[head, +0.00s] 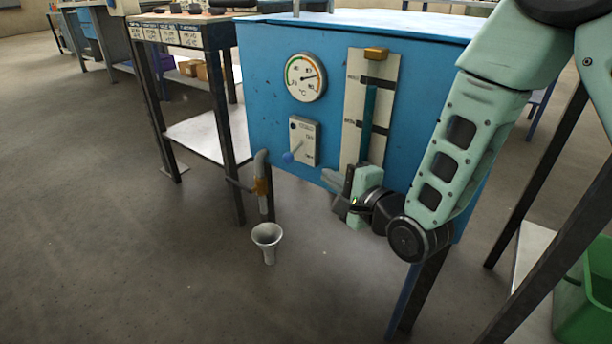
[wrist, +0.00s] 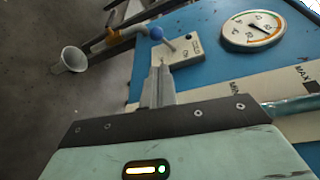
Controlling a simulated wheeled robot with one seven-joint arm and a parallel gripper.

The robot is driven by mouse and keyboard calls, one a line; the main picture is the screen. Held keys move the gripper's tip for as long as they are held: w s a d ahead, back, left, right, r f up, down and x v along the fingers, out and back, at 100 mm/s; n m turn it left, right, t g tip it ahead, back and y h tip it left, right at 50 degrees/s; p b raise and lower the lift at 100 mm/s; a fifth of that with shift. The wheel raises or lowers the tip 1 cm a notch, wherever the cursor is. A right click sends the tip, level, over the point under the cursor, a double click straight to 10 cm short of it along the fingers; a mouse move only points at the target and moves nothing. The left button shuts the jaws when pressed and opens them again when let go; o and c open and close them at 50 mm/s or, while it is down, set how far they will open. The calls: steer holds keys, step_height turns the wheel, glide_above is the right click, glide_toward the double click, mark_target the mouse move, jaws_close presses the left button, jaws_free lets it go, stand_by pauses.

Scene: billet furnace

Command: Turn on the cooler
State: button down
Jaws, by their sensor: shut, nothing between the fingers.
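The cooler is a blue box (head: 270,110) on legs, with a dial gauge (head: 305,77), a level gauge strip (head: 354,100) and a small grey switch plate (head: 303,141). A lever with a blue ball knob (head: 288,157) sticks out from the plate and points down and left. In the wrist view the knob (wrist: 157,33) and plate (wrist: 180,48) are beyond the fingertips. My gripper (head: 335,179) is shut and empty, in front of the box's lower front, right of and below the knob, apart from it. It also shows in the wrist view (wrist: 158,72).
A drain pipe with an orange valve (head: 261,187) hangs at the box's lower left above a white funnel (head: 267,240). A table (head: 200,135) with a lower shelf stands to the left. A green bin (head: 585,300) is at the lower right. Open floor lies in front.

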mark_target(294, 152)
steer(key=shift+w+d+f+m, duration=0.1)
steer(key=shift+w+f+m, duration=0.25)
steer(key=shift+f, duration=0.2)
steer(key=shift+w, duration=0.1)
steer(key=b+x, duration=0.4)
steer(key=x, duration=0.4)
steer(key=shift+w+a, duration=0.55)
steer(key=shift+w, duration=0.2)
